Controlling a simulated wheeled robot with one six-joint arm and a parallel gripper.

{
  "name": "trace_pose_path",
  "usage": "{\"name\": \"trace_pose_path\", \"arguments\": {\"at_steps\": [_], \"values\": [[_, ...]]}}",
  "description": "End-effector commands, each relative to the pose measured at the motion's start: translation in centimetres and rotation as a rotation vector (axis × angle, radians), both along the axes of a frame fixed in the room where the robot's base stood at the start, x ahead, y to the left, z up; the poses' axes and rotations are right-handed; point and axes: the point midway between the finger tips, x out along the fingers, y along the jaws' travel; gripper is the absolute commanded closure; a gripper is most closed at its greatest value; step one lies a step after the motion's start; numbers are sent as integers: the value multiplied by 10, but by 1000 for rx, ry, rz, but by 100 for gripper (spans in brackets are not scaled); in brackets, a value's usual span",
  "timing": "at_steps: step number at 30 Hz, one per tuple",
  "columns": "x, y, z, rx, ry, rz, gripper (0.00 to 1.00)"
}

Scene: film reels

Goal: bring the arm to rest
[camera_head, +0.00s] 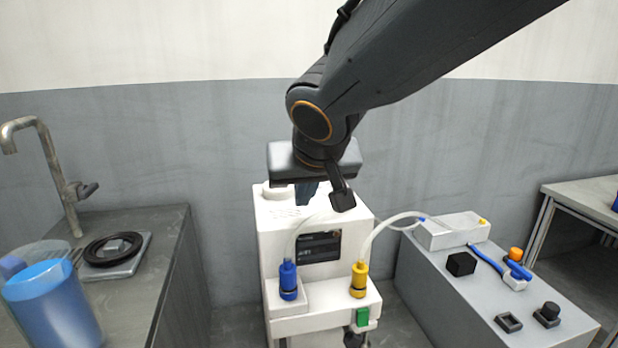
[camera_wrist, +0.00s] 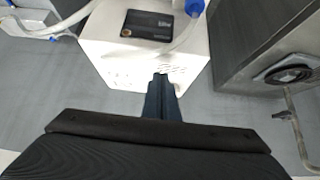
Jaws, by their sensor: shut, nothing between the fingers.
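My gripper (camera_head: 307,193) hangs pointing down over the top of a white machine (camera_head: 275,224) in the middle of the head view. In the wrist view its fingers (camera_wrist: 160,84) are together with nothing between them, above the machine's white top (camera_wrist: 140,72). I cannot tell whether the fingertips touch it. My arm comes in from the upper right and hides part of the machine's back.
The machine bears a blue bottle (camera_head: 288,280) and a yellow bottle (camera_head: 359,279) with pale hoses. A grey counter (camera_head: 150,290) at left holds a tap (camera_head: 62,185), a black ring (camera_head: 111,250) and a blue container (camera_head: 52,305). A grey bench (camera_head: 440,296) at right holds small parts.

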Motion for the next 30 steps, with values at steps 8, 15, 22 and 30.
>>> {"name": "trace_pose_path", "arguments": {"at_steps": [8, 15, 22, 30], "values": [[-29, -132, -46, -137, 258, -164, 100], [-106, -227, -78, -152, 551, -271, 100], [-154, -254, -88, -108, 692, -303, 100], [-159, -255, -90, -100, 707, -303, 100]]}}
